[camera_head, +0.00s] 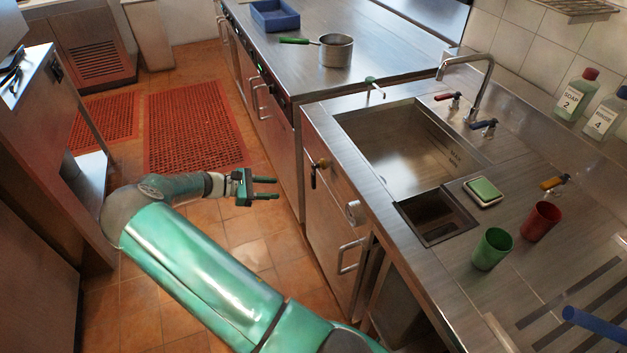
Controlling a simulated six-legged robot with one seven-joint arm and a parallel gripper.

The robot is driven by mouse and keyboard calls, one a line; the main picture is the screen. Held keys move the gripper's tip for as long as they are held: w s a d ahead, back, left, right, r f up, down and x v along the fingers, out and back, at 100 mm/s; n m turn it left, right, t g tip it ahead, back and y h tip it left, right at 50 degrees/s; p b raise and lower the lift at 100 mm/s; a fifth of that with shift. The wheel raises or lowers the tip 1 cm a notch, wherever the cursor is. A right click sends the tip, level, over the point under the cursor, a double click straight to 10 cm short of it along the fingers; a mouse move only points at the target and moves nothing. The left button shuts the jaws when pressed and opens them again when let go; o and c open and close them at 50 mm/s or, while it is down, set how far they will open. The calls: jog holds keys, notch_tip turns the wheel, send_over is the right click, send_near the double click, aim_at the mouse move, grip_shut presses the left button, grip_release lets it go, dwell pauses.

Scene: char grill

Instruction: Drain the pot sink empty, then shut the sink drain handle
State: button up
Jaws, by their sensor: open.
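The pot sink (352,118) is a large steel basin in the counter at the right. Its lower part looks brownish and glossy; I cannot tell for sure how much water stands in it. A small lever with a brass knob and a dark grip (314,177) hangs down on the cabinet front below the sink's near left edge. It looks like the drain handle, but its setting is too small to tell. My gripper (276,188) is open and empty. It is left of that lever, apart from it, in front of the cabinets, with its fingers pointing right.
A faucet (485,85) with red and blue handles stands behind the sink. A small square basin (437,217), a green sponge (483,190), a green cup (492,249) and a red cup (541,221) are nearer. A pot (336,50) stands on the far counter. Tiled floor is open around my gripper.

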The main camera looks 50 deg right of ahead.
aim_at(312, 180)
jog(key=w+d+f+n+h, duration=0.1)
jog(key=d+f+n+h, duration=0.2)
jog(key=f+n+h, duration=0.15)
jog(key=shift+m, duration=0.45)
jog(key=x, duration=1.4)
jog(key=shift+f, duration=0.35)
grip_shut()
